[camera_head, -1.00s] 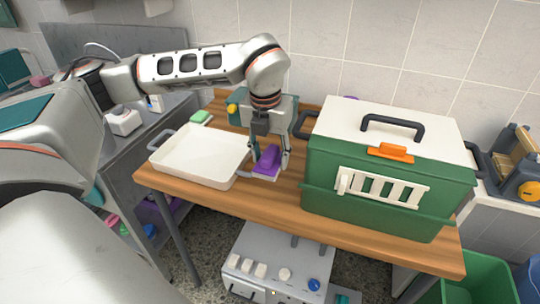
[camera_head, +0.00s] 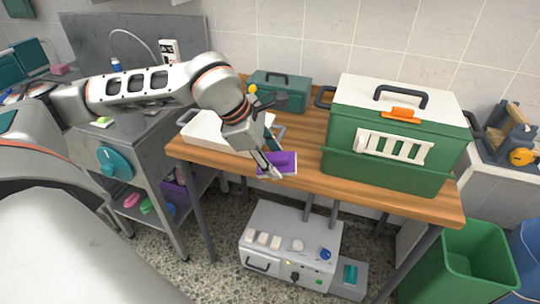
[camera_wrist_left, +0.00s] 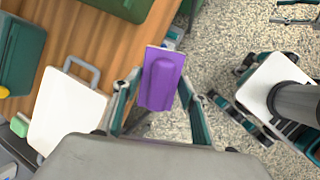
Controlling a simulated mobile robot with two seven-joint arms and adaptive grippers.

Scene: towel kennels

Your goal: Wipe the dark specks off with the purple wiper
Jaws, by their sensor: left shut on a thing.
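The purple wiper (camera_head: 284,158) has a raised purple grip on a flat pad with a pale edge. My left gripper (camera_head: 268,164) is shut on it at the table's front edge, between the white tray and the green carrier. In the left wrist view the wiper (camera_wrist_left: 162,80) sits between the two fingers, with floor showing beyond it. I cannot tell whether its pad touches the table. The white tray (camera_head: 203,131) is partly hidden behind my left arm; its pale inside (camera_wrist_left: 62,118) shows in the wrist view. I can make out no dark specks.
A green carrier with a white lid (camera_head: 390,150) fills the right of the wooden table (camera_head: 310,134). A teal toolbox (camera_head: 281,92) stands at the back. A grey machine (camera_head: 290,245) is below the table, and a green bin (camera_head: 475,262) at right.

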